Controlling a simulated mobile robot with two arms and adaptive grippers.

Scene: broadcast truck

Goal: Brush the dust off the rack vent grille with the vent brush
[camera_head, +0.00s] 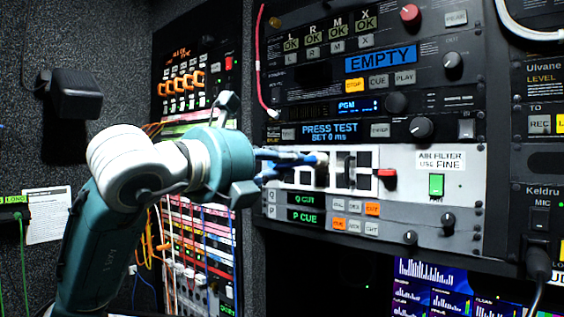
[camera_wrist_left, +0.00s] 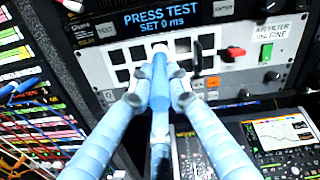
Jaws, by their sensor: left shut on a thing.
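My left gripper (camera_head: 306,158) reaches in from the left to the rack front. In the left wrist view its two fingers (camera_wrist_left: 158,100) are shut on the blue vent brush (camera_wrist_left: 160,80), whose pale tip points at the rack. The rack vent grille (camera_head: 345,182) is a light panel with dark rectangular openings; it also shows in the left wrist view (camera_wrist_left: 112,92). The brush tip overlaps the grille's upper middle in view; I cannot tell if it touches. Gripper and brush hide part of the grille. Dust cannot be made out clearly. My right gripper is not in view.
A red-ended lever (camera_head: 387,172) and a green switch (camera_head: 436,185) sit right of the grille, below an air filter label (camera_head: 440,161). A display unit (camera_head: 330,130) is above, cue buttons (camera_head: 355,208) below. Cabled patch panels (camera_head: 195,245) are at left.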

